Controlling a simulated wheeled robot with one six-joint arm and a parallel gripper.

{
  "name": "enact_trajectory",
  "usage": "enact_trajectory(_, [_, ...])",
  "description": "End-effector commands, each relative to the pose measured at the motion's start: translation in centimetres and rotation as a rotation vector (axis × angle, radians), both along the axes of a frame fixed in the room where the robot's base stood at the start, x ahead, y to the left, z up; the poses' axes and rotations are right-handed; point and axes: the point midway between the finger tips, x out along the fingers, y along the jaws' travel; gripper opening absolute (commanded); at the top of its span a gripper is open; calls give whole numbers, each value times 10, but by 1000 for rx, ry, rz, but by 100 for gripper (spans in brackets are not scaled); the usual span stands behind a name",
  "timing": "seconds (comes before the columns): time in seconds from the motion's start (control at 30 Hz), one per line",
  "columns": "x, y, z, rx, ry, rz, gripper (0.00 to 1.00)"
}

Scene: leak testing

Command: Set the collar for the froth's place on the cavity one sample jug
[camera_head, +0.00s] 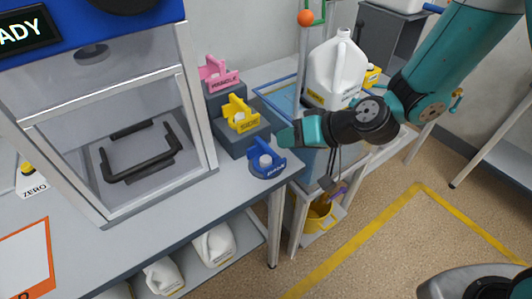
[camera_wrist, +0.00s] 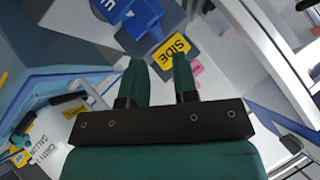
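Three collars stand on a stepped grey stand: a pink one marked HANDLE (camera_head: 215,72), a yellow one marked SIDE (camera_head: 240,113) and a blue one on the lowest level (camera_head: 266,160), whose label seems to read BASE. The white sample jug (camera_head: 338,72) stands upright by the blue basin, right of the stand; part of its label shows in the wrist view (camera_wrist: 42,150). My gripper (camera_head: 284,136) hangs just above and right of the blue collar. In the wrist view its two fingers (camera_wrist: 161,78) are apart with nothing between them; the blue collar (camera_wrist: 135,14) lies beyond them.
A blue-topped test cabinet (camera_head: 85,40) with a READY display and a clear window stands at left. A yellow bucket (camera_head: 318,217) sits below the basin.

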Motion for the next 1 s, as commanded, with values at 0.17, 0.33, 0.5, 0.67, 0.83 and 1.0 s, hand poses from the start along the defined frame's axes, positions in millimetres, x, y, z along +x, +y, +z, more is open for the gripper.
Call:
enact_trajectory(0.17, [8,17,-13,-1,2,2,27])
enact_trajectory(0.33, [11,23,-19,-1,1,1,27])
enact_trajectory(0.5, [18,38,-34,-2,3,3,27])
enact_trajectory(0.67, [25,52,-47,0,1,2,27])
enact_trajectory(0.83, [27,54,-50,0,0,0,27])
enact_trajectory(1.0, [27,54,-50,0,1,1,14])
